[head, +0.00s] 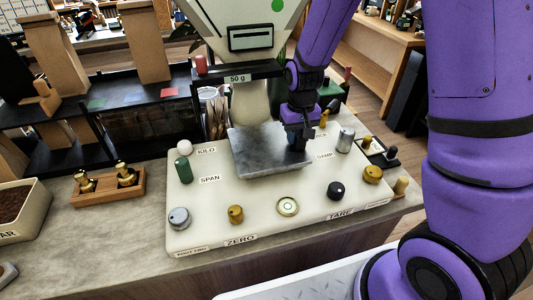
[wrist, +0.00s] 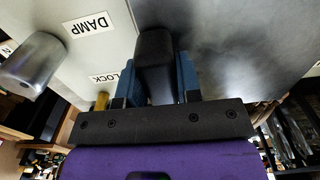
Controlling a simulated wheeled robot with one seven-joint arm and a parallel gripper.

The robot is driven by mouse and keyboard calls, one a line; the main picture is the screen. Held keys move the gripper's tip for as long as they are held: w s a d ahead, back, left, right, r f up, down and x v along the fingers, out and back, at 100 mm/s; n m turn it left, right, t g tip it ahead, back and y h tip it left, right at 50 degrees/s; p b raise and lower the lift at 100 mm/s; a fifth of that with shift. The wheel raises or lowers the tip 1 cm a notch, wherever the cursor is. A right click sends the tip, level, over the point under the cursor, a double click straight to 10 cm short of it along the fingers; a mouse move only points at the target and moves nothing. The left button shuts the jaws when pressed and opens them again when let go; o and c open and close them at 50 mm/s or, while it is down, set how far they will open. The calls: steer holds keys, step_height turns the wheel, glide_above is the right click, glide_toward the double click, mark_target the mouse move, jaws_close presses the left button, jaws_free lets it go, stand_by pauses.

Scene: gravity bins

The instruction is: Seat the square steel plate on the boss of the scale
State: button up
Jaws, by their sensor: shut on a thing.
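The square steel plate (head: 262,152) is grey and spans the middle of the pale scale top (head: 210,210), below the hopper neck. It also fills the upper right of the wrist view (wrist: 245,40). My gripper (head: 302,137) is at the plate's right edge and shut on it. In the wrist view my gripper (wrist: 154,75) shows blue pads beside a dark upright piece at the plate's edge. The boss is hidden, apparently under the plate. I cannot tell whether the plate touches it or hangs just above it.
Around the plate stand a green knob (head: 184,170), a white knob (head: 185,147), brass knobs (head: 236,214), a black knob (head: 336,190) and a steel cylinder (head: 345,139). The hopper (head: 245,35) hangs above. A wooden block with brass weights (head: 126,176) is left.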

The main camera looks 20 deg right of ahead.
steer(key=shift+f, duration=0.45)
stand_by(0.5)
steer(key=o, duration=0.8)
steer(key=shift+d, duration=0.2)
steer(key=shift+a+r, duration=0.25)
steer(key=shift+r, duration=0.9)
steer(key=shift+a+r, duration=0.2)
steer(key=shift+r, duration=0.9)
steer(key=shift+a+r, duration=0.25)
steer(key=shift+r, duration=0.9)
steer(key=shift+o, duration=0.5)
steer(key=o, duration=0.5)
steer(key=shift+r, duration=0.1)
